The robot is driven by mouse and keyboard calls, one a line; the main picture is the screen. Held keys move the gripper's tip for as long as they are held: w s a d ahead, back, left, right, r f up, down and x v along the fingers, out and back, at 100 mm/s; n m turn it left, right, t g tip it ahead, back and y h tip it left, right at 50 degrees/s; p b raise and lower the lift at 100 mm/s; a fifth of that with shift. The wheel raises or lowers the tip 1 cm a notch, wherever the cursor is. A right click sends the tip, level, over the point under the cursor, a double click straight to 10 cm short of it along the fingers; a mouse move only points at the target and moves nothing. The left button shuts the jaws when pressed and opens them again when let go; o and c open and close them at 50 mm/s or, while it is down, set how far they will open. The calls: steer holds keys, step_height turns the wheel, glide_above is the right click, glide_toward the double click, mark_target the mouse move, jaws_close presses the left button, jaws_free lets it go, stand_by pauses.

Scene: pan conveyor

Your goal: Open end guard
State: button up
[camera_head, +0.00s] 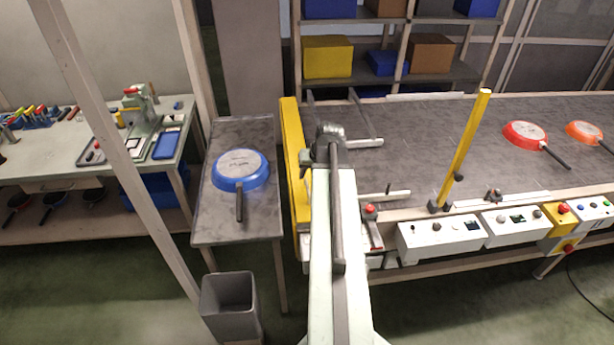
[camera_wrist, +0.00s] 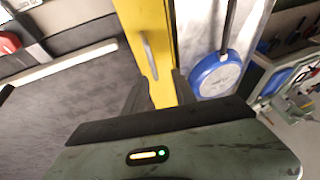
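The end guard (camera_head: 293,150) is a yellow panel standing across the left end of the conveyor (camera_head: 420,140). In the wrist view the guard (camera_wrist: 137,18) runs from the top edge down between my fingers, with a grey bar handle (camera_wrist: 149,55) on its face. My gripper (camera_wrist: 160,88) is open, its two dark fingers apart on either side of the yellow panel. The handle lies just beyond the fingertips, not visibly gripped. In the head view my arm covers part of the guard's surroundings, and the fingers cannot be made out.
A side table (camera_head: 225,220) left of the guard bears a blue pan (camera_head: 240,168). A grey bin (camera_head: 228,300) stands in front. A tilted yellow post (camera_head: 465,150) rises from the conveyor's front edge, above control boxes (camera_head: 440,238). Red (camera_head: 525,134) and orange (camera_head: 584,132) pans lie at right.

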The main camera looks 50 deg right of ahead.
mark_target(307, 184)
steer(key=b+x, duration=0.2)
steer(key=d+b+x, duration=0.1)
steer(key=b+x, duration=0.4)
steer(key=shift+s+d+f, duration=0.15)
steer(key=shift+d+f, duration=0.2)
steer(key=shift+r, duration=0.1)
jaws_close()
stand_by(1.0)
